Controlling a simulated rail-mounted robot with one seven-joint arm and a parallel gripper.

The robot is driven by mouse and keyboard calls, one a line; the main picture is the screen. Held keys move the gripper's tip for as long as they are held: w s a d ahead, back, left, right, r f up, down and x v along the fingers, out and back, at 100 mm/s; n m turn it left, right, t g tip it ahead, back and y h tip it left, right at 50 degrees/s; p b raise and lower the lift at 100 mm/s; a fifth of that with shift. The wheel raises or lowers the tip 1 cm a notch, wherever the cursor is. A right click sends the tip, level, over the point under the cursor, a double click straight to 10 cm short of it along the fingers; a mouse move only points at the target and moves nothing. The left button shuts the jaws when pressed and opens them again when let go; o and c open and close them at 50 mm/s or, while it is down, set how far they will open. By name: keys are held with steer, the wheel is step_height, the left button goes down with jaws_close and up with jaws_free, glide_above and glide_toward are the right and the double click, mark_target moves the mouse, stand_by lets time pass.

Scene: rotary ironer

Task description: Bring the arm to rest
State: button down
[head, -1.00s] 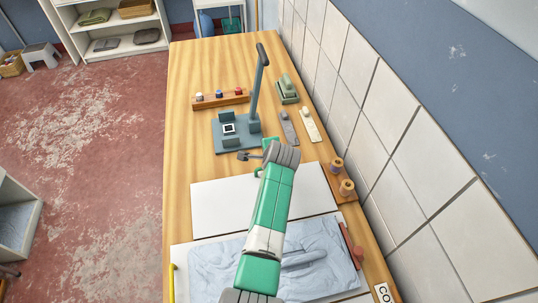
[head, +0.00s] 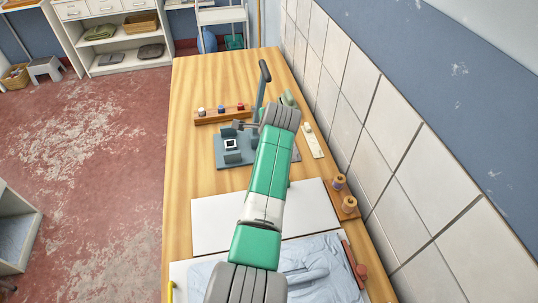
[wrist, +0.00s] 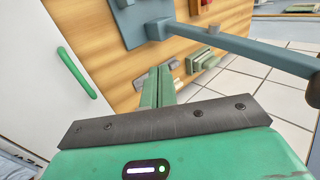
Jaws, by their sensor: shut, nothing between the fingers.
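My arm reaches out over the wooden bench in the head view, its far end above the right side of the blue-grey lever press (head: 222,160). My gripper is mostly hidden behind the arm's end there. In the wrist view my gripper (wrist: 158,88) shows two green fingers lying together, shut and empty. The press's long lever (head: 264,85) stands up past the arm's end in the head view. In the wrist view the lever (wrist: 255,50) crosses at the upper right, apart from the fingertips. The white panel (wrist: 45,50) with a green handle (wrist: 77,73) is at left.
A wooden rack (head: 215,117) with coloured knobs stands beyond the press. Pale blue cloth (head: 310,262) lies near the front. Two wooden pegs (head: 345,190) stand by the tiled wall (head: 410,140) on the right. Bare bench top (head: 190,100) is free at left.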

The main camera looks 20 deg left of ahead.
steer(key=shift+w+a+r, duration=0.15)
steer(key=shift+w+r, duration=0.05)
steer(key=shift+r, duration=0.35)
steer(key=w+d+r+n+t+h+p, duration=0.1)
steer(key=d+r+n+t+p, duration=0.15)
steer(key=d+r, duration=0.45)
steer(key=d+r+n+t+p, duration=0.1)
steer(key=d+r+t, duration=0.25)
steer(key=r, duration=0.75)
steer(key=s+d+r+n+t+h+p, duration=0.1)
steer(key=s+d+r+t, duration=0.15)
steer(key=r, duration=0.35)
steer(key=s+d+r+n+t+p, duration=0.1)
steer(key=s+d+r+n+t, duration=0.1)
steer(key=s+r, duration=0.3)
steer(key=s+d+r+n+t+h+p, duration=0.1)
steer(key=s+d+r+n+t, duration=0.1)
steer(key=s+r, duration=0.9)
steer(key=s+d+r+n+t+p, duration=0.2)
steer(key=s+r, duration=0.8)
steer(key=s, duration=0.6)
steer(key=d+n+t, duration=0.1)
steer(key=d+t, duration=0.1)
steer(key=t, duration=0.1)
steer(key=shift+s+r+t+h, duration=0.35)
steer(key=shift+s+h, duration=0.05)
